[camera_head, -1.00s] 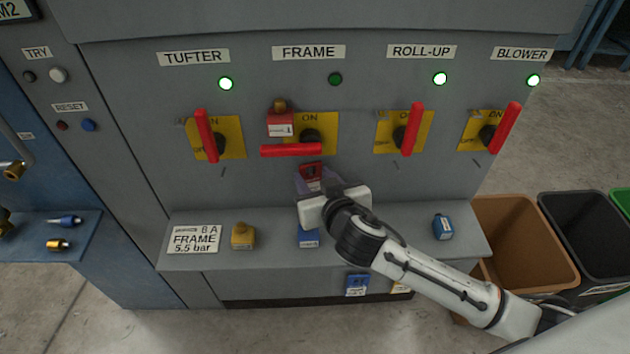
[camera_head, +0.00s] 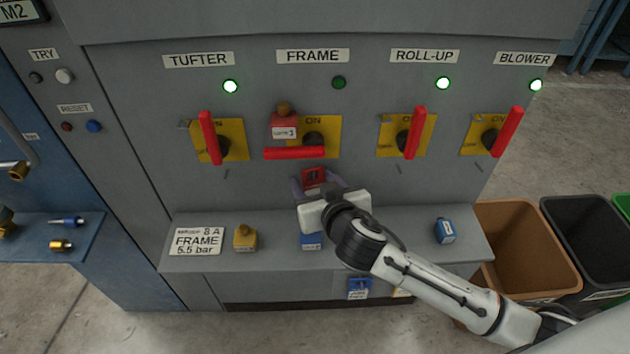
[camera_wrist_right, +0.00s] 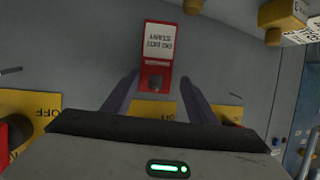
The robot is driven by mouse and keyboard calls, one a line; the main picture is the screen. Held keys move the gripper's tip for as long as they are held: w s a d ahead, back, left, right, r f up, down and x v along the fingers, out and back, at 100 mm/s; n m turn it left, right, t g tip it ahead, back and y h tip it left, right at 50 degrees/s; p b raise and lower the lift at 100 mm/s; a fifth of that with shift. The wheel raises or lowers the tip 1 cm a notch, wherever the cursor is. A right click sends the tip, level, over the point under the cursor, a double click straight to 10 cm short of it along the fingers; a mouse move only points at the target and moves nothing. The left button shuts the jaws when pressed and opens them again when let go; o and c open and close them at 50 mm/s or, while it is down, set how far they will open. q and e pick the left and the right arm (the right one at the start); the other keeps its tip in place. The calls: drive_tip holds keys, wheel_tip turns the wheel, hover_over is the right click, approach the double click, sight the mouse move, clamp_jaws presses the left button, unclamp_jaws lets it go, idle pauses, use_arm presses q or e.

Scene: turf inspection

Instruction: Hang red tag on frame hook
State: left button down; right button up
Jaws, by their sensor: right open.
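The red tag (camera_head: 314,175) is on the grey cabinet front just below the red FRAME switch handle (camera_head: 293,153). In the right wrist view the red tag (camera_wrist_right: 156,62) shows a white "DO NOT START" label, upside down in the picture. My right gripper (camera_head: 317,186) is open around the tag; in the wrist view its fingers (camera_wrist_right: 157,88) stand on either side, apparently with gaps. The tag seems to hang by itself, but I cannot make out the hook. My left gripper is not in view.
A red lock (camera_head: 284,127) sits at the FRAME switch's upper left. The ledge (camera_head: 380,240) below carries a yellow lock (camera_head: 245,238), a blue lock (camera_head: 311,241) partly behind my gripper, and another blue item (camera_head: 445,231). Bins (camera_head: 525,248) stand at right.

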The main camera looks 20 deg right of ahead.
drive_tip(key=shift+w+d, duration=0.25)
drive_tip(key=shift+d, duration=0.5)
drive_tip(key=a+v, duration=0.1)
drive_tip(key=v, duration=1)
drive_tip(key=s+d+f+n+g, duration=0.1)
drive_tip(key=s+d+f+g, duration=0.2)
drive_tip(key=s, duration=0.4)
drive_tip(key=s+d+f+g, duration=0.1)
drive_tip(key=s+f+g, duration=0.35)
drive_tip(key=s, duration=0.25)
drive_tip(key=s+d+f+n+g, duration=0.1)
drive_tip(key=s+f+g, duration=0.2)
drive_tip(key=s+f, duration=0.35)
drive_tip(key=w+a+f+t+y, duration=0.2)
drive_tip(key=a+f+t, duration=0.3)
drive_tip(key=f, duration=0.6)
drive_tip(key=shift+w, duration=0.5)
